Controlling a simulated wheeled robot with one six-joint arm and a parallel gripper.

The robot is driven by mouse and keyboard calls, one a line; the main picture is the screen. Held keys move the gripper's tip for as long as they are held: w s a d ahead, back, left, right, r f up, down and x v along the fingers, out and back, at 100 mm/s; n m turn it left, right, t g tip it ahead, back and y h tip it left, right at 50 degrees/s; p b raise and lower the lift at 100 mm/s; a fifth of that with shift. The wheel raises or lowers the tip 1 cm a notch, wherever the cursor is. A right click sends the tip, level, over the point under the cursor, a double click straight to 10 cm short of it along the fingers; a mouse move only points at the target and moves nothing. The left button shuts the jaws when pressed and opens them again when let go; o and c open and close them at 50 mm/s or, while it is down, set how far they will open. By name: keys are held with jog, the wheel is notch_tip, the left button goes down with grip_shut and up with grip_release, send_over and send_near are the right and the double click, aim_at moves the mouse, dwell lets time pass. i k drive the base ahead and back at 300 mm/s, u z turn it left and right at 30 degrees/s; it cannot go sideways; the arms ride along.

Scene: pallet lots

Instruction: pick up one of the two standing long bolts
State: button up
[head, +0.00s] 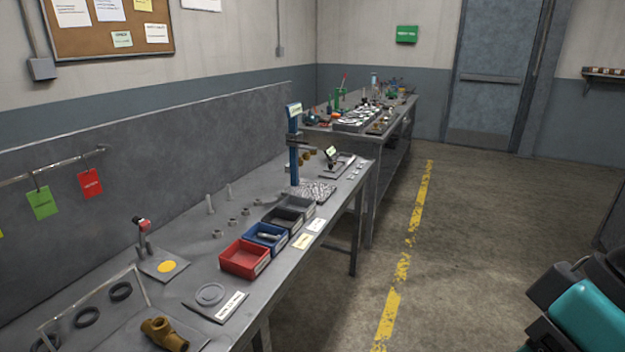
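Two slim grey upright pieces, which look like the standing long bolts, stand on the grey workbench (185,228) near its back panel. The nearer bolt (210,204) is to the left and the farther bolt (229,191) is a little to the right and behind. They stand apart, and both are small in the picture. My gripper is not in view; only teal and black parts of my arm show at the lower right, far from the bolts.
Several small nuts (218,234) lie in front of the bolts. Red (245,259), blue (264,237) and dark bins line the front edge. A red-topped stand (142,238) is to the left, a blue post (294,145) to the right. The floor (490,250) beside the bench is clear.

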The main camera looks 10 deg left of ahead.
aim_at(229, 198)
jog(key=z, duration=0.55)
jog(key=i, duration=1.55)
jog(key=u, duration=0.7)
jog(key=i, duration=0.65)
jog(key=u, duration=1.05)
jog(key=i, duration=0.7)
jog(key=u, duration=0.05)
